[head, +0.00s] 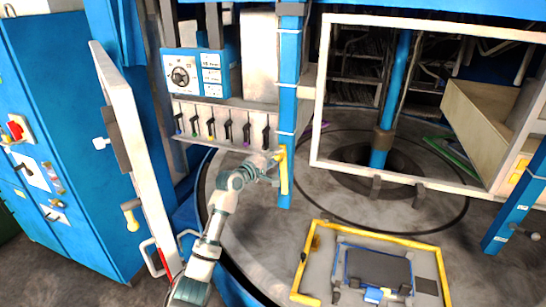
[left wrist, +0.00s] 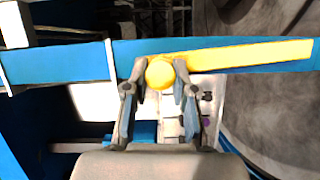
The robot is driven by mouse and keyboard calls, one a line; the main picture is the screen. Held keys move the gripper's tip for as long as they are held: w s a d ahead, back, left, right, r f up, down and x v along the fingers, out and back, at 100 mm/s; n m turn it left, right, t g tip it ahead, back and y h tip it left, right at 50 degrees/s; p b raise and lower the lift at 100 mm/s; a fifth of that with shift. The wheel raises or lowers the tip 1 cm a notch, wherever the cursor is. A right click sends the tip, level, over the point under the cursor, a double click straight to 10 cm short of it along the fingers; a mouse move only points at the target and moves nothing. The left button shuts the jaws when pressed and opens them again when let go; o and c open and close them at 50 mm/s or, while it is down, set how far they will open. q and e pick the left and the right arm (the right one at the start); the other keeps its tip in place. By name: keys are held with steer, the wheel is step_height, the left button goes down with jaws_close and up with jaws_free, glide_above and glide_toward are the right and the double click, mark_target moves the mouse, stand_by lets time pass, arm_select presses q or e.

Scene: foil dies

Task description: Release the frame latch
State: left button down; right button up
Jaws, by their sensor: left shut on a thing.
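The frame latch (head: 284,174) is a yellow lever on the blue upright post (head: 287,75) in the middle of the head view. It hangs down along the post. In the left wrist view the lever (left wrist: 250,56) extends to the right from a round yellow knob (left wrist: 160,74). My left gripper (head: 276,156) is at the lever's upper end. In the left wrist view its two fingers (left wrist: 160,84) stand on either side of the knob, shut on it. The knob hides the lever's pivot. My right gripper is not in view.
A white frame (head: 316,95) stands right of the post. A control box (head: 180,76) and a row of small levers (head: 228,131) are behind my left arm. An open white-edged door (head: 135,150) is at left. A yellow-edged tray (head: 374,235) lies in front at right.

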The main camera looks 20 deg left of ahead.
arm_select(q)
steer(key=shift+d+f, duration=0.45)
steer(key=shift+f, duration=0.05)
steer(key=c, duration=1)
jaws_free()
steer(key=shift+c, duration=0.2)
steer(key=shift+o, duration=0.6)
steer(key=shift+d+r, duration=0.1)
steer(key=shift+d, duration=0.1)
steer(key=shift+w+d+r, duration=0.15)
steer(key=shift+d, duration=0.15)
steer(key=v, duration=1.1)
steer(key=shift+s, duration=0.35)
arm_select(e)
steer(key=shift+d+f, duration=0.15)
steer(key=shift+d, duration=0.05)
arm_select(q)
steer(key=shift+r, duration=0.1)
